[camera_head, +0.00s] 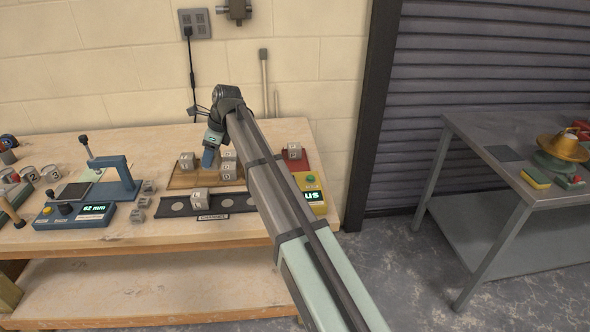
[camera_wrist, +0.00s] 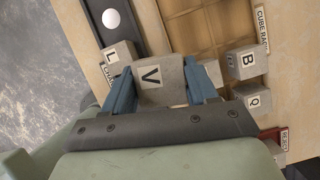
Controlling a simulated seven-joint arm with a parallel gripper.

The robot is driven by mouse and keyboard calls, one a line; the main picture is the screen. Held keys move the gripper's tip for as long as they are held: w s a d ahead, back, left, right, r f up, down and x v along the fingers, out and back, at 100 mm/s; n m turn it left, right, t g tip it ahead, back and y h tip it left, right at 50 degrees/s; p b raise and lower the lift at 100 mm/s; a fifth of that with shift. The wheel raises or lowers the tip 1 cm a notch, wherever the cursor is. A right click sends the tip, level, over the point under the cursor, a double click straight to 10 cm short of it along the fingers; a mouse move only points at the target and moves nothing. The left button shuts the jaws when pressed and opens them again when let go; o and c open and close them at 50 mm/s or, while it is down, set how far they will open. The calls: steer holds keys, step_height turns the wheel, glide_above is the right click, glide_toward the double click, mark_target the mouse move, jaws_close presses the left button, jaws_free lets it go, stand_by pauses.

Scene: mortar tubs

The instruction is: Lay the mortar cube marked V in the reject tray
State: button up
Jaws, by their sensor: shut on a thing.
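The grey mortar cube marked V (camera_wrist: 150,75) is between the two blue fingers of my gripper (camera_wrist: 158,84) in the wrist view, its letter facing the camera. My gripper (camera_head: 209,156) is shut on it, over the wooden cube rack (camera_head: 183,181) in the head view. The held cube is not clearly visible in the head view, and I cannot tell its height above the rack. The red reject tray (camera_head: 303,166) is right of the rack, partly behind my arm, with one cube (camera_head: 294,151) in it. The tray's red edge shows at the lower right of the wrist view (camera_wrist: 284,138).
Cubes marked B (camera_wrist: 246,63) and Q (camera_wrist: 254,100) are close by at the rack. A cube marked L (camera_wrist: 117,57) stands on the dark strip with pale discs (camera_head: 240,200). A yellow box with a green button (camera_head: 312,190) is in front of the tray. A blue press (camera_head: 118,180) stands left.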

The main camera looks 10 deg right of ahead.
steer(key=w+d+m, duration=0.1)
steer(key=w+d, duration=0.2)
steer(key=d, duration=0.7)
steer(key=w+d+m+t, duration=0.1)
steer(key=w+d, duration=0.3)
steer(key=d, duration=0.5)
steer(key=w+d+m, duration=0.1)
steer(key=w+d, duration=0.2)
steer(key=d, duration=0.7)
steer(key=shift+s+a+f+n+g, duration=0.15)
steer(key=shift+f+n+g, duration=0.15)
steer(key=shift+f+n, duration=0.95)
steer(key=shift+s+a+f+n+g, duration=0.2)
steer(key=shift+f+n+g, duration=0.15)
steer(key=shift+f, duration=1.6)
steer(key=shift+s+a+f+n+g, duration=0.2)
steer(key=shift+f+n, duration=0.7)
steer(key=shift+f, duration=0.7)
steer(key=shift+f, duration=0.1)
steer(key=o, duration=1.2)
steer(key=shift+o, duration=0.2)
steer(key=v, duration=1.2)
